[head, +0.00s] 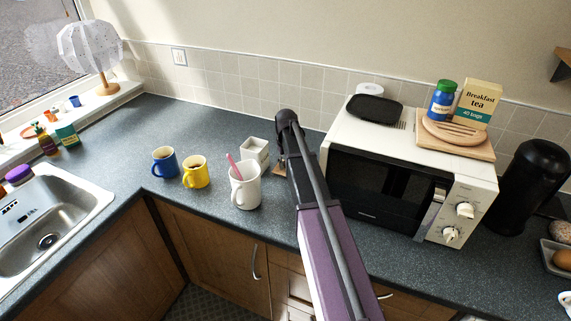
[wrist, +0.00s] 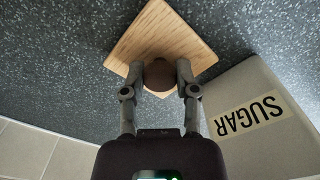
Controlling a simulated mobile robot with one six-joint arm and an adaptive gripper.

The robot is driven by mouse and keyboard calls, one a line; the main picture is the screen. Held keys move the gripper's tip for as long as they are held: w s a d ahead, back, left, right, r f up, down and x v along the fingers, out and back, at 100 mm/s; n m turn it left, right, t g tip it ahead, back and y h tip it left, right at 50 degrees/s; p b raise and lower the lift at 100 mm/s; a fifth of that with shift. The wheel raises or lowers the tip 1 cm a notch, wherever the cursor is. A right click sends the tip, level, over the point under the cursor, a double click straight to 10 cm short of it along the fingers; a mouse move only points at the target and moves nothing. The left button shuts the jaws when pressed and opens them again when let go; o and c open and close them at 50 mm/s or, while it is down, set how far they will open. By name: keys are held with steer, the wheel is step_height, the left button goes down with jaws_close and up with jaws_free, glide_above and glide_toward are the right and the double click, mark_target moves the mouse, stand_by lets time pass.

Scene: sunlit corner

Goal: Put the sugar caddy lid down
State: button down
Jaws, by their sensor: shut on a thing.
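The sugar caddy lid (wrist: 168,38) is a square of light wood with a round dark brown knob (wrist: 158,74). My gripper (wrist: 160,80) is shut on that knob, one finger on each side. The lid is over the dark speckled worktop, beside the caddy; I cannot tell whether it touches the worktop. The sugar caddy (wrist: 245,125) is pale with a SUGAR label. In the head view the caddy (head: 257,147) stands open behind the white mug. A small brown edge of the lid (head: 279,171) shows there beside my arm, which hides the rest.
A white mug (head: 246,190) with a pink handle sticking out, a yellow mug (head: 196,173) and a blue mug (head: 165,162) stand left of my arm. The microwave (head: 385,175) is close on the right. The worktop (head: 205,125) behind the mugs is clear.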

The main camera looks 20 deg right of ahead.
steer(key=shift+f, duration=0.15)
steer(key=shift+c, duration=1.8)
jaws_free()
steer(key=shift+r, duration=0.2)
step_height(320, 180, up, 12)
steer(key=p, duration=1.2)
